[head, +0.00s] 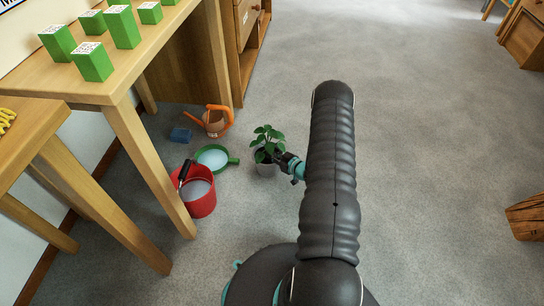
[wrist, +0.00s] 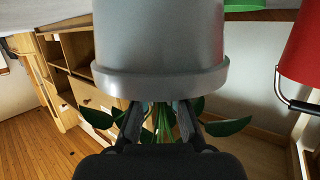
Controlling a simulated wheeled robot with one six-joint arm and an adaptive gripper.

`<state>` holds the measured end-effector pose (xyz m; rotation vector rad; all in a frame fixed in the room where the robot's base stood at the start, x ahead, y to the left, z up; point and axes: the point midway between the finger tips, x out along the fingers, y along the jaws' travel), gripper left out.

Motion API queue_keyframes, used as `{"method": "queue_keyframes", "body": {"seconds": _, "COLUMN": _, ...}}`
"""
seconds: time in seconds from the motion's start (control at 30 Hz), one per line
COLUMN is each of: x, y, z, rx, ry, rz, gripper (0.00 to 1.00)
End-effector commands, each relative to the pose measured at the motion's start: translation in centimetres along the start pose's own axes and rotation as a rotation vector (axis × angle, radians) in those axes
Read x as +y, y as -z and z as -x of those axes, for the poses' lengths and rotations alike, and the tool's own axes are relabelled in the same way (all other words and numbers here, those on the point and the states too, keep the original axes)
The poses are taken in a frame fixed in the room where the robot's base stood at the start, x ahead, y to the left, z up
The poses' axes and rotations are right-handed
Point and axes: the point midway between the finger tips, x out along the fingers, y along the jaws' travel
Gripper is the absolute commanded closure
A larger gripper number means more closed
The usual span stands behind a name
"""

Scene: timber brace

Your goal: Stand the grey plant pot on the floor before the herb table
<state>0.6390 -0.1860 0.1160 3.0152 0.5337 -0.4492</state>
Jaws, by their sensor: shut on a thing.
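The grey plant pot (head: 266,169) with a leafy green plant is in the middle of the head view, right of the green-rimmed round pan. It looks upright at floor level; I cannot tell whether its base touches the floor. My gripper (head: 281,157) reaches it from the right and is shut on it. In the wrist view the pot (wrist: 160,40) appears upside down, with my gripper's fingers (wrist: 160,115) at its rim and green stems between them. A wooden table (head: 100,85) with several green labelled blocks stands at upper left; I cannot tell if it is the herb table.
A wooden cabinet (head: 245,60) stands behind. The grey floor (head: 430,130) to the right is mostly clear.

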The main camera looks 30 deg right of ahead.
Motion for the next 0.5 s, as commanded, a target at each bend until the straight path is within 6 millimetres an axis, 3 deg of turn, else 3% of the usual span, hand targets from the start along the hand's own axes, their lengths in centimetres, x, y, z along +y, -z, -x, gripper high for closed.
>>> {"method": "queue_keyframes", "body": {"seconds": 0.17, "x": 0.06, "y": -0.22, "z": -0.09, "rx": 0.003, "ry": 0.000, "rz": 0.001, "gripper": 1.00}}
{"method": "queue_keyframes", "body": {"seconds": 0.2, "x": 0.00, "y": -0.25, "z": -0.04, "rx": 0.000, "ry": 0.000, "rz": -0.001, "gripper": 0.83}}
{"method": "queue_keyframes", "body": {"seconds": 0.3, "x": 0.00, "y": -0.23, "z": -0.03, "rx": -0.001, "ry": 0.000, "rz": -0.001, "gripper": 0.65}}
{"method": "queue_keyframes", "body": {"seconds": 0.5, "x": 0.02, "y": -0.23, "z": -0.02, "rx": -0.001, "ry": -0.001, "rz": -0.001, "gripper": 0.65}}
